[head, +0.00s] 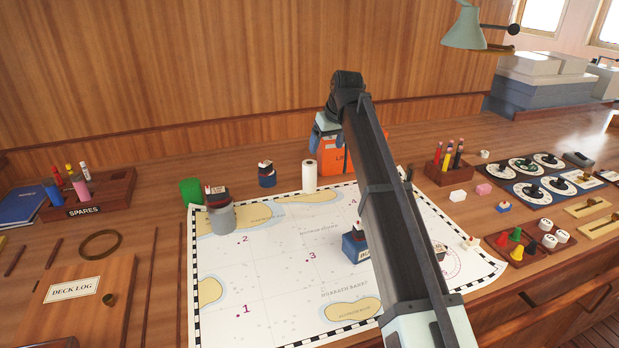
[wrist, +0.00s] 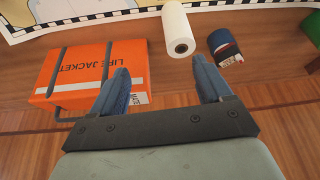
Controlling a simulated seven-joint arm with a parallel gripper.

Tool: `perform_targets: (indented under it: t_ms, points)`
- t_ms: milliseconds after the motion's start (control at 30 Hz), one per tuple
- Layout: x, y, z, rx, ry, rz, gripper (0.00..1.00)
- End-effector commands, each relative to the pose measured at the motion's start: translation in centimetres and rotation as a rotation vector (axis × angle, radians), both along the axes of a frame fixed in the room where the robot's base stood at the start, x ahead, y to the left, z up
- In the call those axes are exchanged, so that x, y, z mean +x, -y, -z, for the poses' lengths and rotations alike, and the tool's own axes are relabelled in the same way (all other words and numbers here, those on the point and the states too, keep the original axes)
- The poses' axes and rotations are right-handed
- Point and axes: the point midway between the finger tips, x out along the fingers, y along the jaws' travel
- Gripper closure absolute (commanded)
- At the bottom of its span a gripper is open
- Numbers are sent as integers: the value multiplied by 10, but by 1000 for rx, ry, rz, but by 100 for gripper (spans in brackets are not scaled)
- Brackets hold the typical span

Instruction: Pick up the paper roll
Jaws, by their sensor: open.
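The paper roll (head: 309,176) is a white upright cylinder standing at the back edge of the chart in the head view. In the wrist view the paper roll (wrist: 178,30) shows at the top, with its dark core hole facing the camera. My gripper (wrist: 160,75) is open, with two blue fingers spread and nothing between them. The roll lies beyond the fingertips, toward the right finger, and appears apart from them. In the head view my gripper (head: 322,128) is above the back of the desk, close to the orange box, partly hidden by my arm.
An orange life jacket box (wrist: 80,72) sits beside the roll, under the left finger in the wrist view. A dark blue and red item (wrist: 225,45) stands on the roll's other side. A green cylinder (head: 191,191) and a grey container (head: 221,218) stand further left.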

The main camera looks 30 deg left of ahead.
Motion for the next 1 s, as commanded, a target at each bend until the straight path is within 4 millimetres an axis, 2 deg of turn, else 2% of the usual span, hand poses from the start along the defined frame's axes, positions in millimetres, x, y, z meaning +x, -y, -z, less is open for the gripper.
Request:
perform_targets:
  t_ms: [33,100,367,800,1000]
  points:
    - [-7,-10,-2,-10,2,-18,22]
    - [-14,-18,-3,-20,4,-33,22]
    - [-18,-28,6,-31,3,-48,22]
    - [-3,-48,67,-30,2,-47,22]
    - [-1,-51,78,-30,3,-46,22]
